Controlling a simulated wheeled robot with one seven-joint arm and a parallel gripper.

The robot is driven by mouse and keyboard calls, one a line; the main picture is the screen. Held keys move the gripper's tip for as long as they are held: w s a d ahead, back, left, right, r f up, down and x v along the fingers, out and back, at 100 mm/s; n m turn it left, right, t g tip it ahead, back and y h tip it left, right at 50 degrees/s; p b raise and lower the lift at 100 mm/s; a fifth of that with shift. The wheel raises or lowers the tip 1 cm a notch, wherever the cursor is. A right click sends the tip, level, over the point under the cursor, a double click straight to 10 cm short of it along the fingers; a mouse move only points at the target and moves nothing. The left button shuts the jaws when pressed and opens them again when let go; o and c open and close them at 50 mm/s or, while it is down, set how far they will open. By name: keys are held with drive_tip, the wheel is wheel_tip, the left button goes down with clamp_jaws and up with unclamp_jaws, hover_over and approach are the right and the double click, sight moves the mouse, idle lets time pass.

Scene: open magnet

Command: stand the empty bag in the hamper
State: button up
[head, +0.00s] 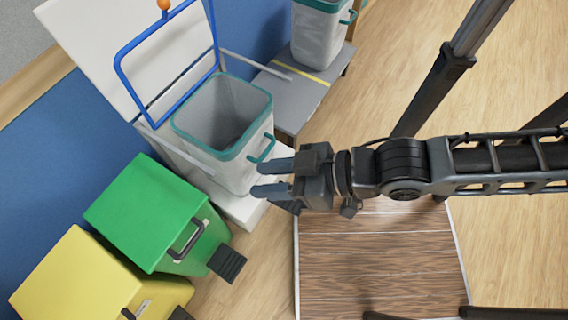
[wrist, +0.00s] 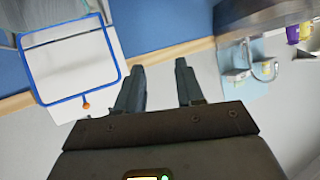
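A white bag with a teal rim (head: 238,150) and a teal side handle stands upright, open-topped, on the hamper's white base (head: 240,208); its visible inside looks empty. The hamper's white lid (head: 110,40) is raised, with a blue frame (head: 122,68) tipped open. The lid and blue frame also show in the wrist view (wrist: 72,62). A second teal-rimmed bag (head: 318,35) stands on a grey platform at the top. My gripper (head: 262,178) is open and empty, its fingertips near the first bag's handle in the picture. Whether they touch cannot be told.
A green bin (head: 145,215) and a yellow bin (head: 75,280) stand at lower left along the blue wall. The grey platform (head: 285,105) has a yellow stripe. A brown wood-grain surface (head: 375,260) lies below my arm. Pale floor is free at right.

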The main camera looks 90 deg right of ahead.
wheel_tip(320, 180, up, 8)
drive_tip(key=s+a+n+t+y, duration=0.1)
drive_tip(key=s+a+n+t, duration=0.1)
drive_tip(key=n, duration=0.1)
drive_tip(key=shift+s+f+y, duration=0.15)
drive_tip(key=shift+f+y, duration=0.05)
drive_tip(key=shift+y, duration=0.1)
drive_tip(key=shift+c, duration=0.3)
idle(0.5)
